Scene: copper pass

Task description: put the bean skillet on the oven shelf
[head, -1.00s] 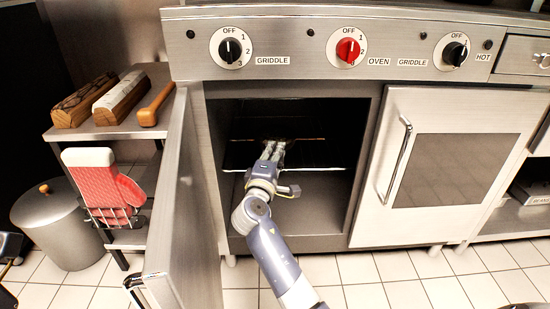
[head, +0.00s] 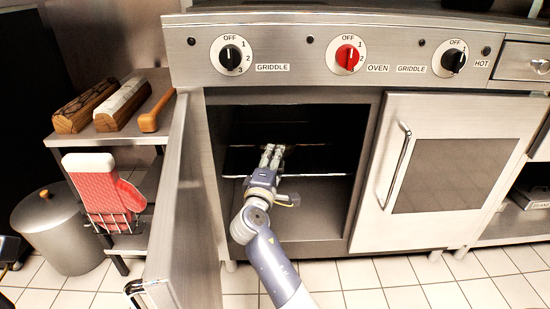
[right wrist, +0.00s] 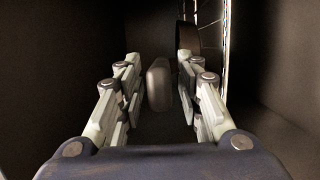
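My right gripper (head: 271,153) is inside the open oven cavity, at the level of the wire oven shelf (head: 318,172). In the right wrist view the gripper (right wrist: 158,62) has its fingers spread, one on each side of a grey handle (right wrist: 158,88), with gaps on both sides. A dark round pan edge, seemingly the bean skillet (right wrist: 187,40), shows just beyond the handle, beside the shelf wires (right wrist: 225,45). The skillet's contents are not visible. In the head view the skillet cannot be made out in the dark behind my gripper.
The open oven door (head: 183,210) stands left of my right arm. A closed door with a handle (head: 395,165) is on the right. A side rack (head: 120,132) with wood blocks and a red mitt (head: 100,190) stands left, beside a metal bin (head: 62,235).

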